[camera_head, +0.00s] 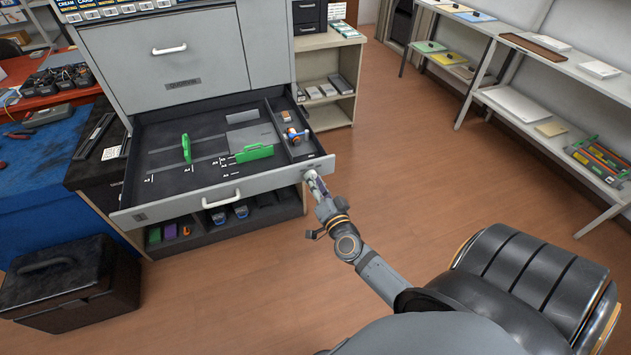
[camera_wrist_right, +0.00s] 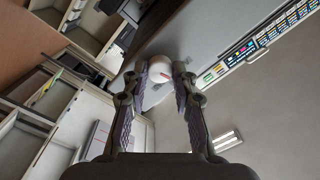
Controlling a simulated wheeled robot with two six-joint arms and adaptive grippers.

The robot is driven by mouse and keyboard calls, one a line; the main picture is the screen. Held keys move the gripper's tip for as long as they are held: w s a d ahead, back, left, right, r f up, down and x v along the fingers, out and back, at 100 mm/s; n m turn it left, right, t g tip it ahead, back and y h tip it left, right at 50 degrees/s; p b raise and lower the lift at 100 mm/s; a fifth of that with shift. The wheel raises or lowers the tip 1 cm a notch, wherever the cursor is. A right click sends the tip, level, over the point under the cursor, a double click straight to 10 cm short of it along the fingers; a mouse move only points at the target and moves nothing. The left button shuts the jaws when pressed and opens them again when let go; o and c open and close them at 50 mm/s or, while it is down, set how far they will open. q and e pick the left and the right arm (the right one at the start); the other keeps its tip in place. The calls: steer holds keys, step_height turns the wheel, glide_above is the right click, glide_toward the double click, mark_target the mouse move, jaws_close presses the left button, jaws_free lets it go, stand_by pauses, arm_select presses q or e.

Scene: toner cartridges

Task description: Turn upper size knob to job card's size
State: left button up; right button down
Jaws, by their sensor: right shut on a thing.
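My right gripper (camera_head: 313,180) reaches the right front corner of the open grey paper drawer (camera_head: 160,207). In the wrist view its two fingers (camera_wrist_right: 160,85) are closed on the sides of a round white knob (camera_wrist_right: 158,72) with a small red mark. The knob is hidden behind the gripper in the head view, and I cannot read its setting. Inside the drawer are green paper guides (camera_head: 253,153) and white size labels. No job card can be told for certain; a small white card (camera_head: 111,153) lies left of the drawer. My left gripper is not in view.
A closed drawer (camera_head: 180,65) is above the open one. A black case (camera_head: 70,285) stands on the floor at left, beside a blue-covered bench (camera_head: 40,170). White shelves (camera_head: 545,125) stand at right. The wooden floor (camera_head: 430,170) between is clear.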

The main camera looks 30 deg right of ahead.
steer(key=shift+m, duration=1.2)
steer(key=c, duration=1.1)
jaws_free()
steer(key=shift+o, duration=0.2)
steer(key=v, duration=1.2)
